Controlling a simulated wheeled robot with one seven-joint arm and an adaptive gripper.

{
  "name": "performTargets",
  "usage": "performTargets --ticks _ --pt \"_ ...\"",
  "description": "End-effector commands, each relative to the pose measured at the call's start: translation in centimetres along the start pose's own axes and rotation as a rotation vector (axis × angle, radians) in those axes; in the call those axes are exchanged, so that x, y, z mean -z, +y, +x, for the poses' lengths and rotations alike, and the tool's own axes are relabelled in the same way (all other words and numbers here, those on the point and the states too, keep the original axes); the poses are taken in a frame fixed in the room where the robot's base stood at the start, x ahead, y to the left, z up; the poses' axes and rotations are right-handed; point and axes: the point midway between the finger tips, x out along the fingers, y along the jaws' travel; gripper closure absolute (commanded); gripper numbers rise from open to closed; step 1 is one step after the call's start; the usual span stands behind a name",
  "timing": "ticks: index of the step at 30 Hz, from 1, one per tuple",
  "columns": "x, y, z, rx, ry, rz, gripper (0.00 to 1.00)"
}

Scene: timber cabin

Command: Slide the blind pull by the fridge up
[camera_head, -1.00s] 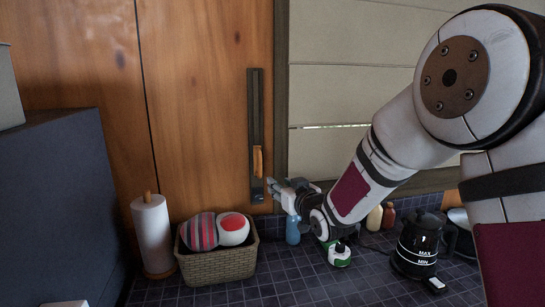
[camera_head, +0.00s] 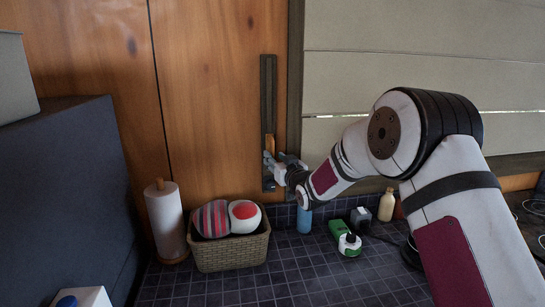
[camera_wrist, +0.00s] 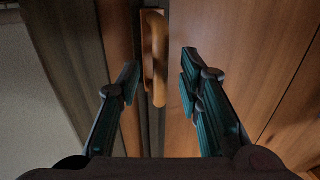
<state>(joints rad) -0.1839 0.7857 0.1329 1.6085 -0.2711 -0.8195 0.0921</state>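The blind pull is a wooden handle (camera_head: 269,143) on a dark vertical track (camera_head: 268,85) fixed to the timber wall. It sits in the lower part of the track. My gripper (camera_head: 268,165) is at the handle's lower end in the head view and partly covers it. In the wrist view the handle (camera_wrist: 158,60) shows between the two teal fingers of my gripper (camera_wrist: 160,75), with a gap on each side. The fingers are open. I cannot tell how deep the handle sits between them.
A blue-grey fridge side (camera_head: 75,190) stands at left. Below the track, a basket (camera_head: 232,252) with two round items and a paper towel roll (camera_head: 166,222) stand on the tiled counter (camera_head: 240,288). A blue bottle (camera_head: 304,219) and small items stand under my arm. Pale blinds (camera_head: 420,75) hang at right.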

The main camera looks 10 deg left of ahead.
Motion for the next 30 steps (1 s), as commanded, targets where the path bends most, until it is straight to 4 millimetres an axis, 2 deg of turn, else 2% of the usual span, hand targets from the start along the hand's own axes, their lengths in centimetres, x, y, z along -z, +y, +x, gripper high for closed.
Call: performTargets --ticks 3,7,18,19,23,30 --pt "-0.1 -0.1 1.6 0.001 0.0 0.0 0.67" --pt "0.0 -0.1 2.5 0.001 0.0 0.0 0.67" --pt "0.0 0.0 3.0 0.0 -0.001 0.0 0.67" --pt "0.0 0.0 3.0 0.0 -0.001 0.0 0.69" --pt "0.0 0.0 3.0 0.0 -0.001 0.0 0.99" --pt "0.0 0.0 3.0 0.0 -0.001 0.0 1.0"
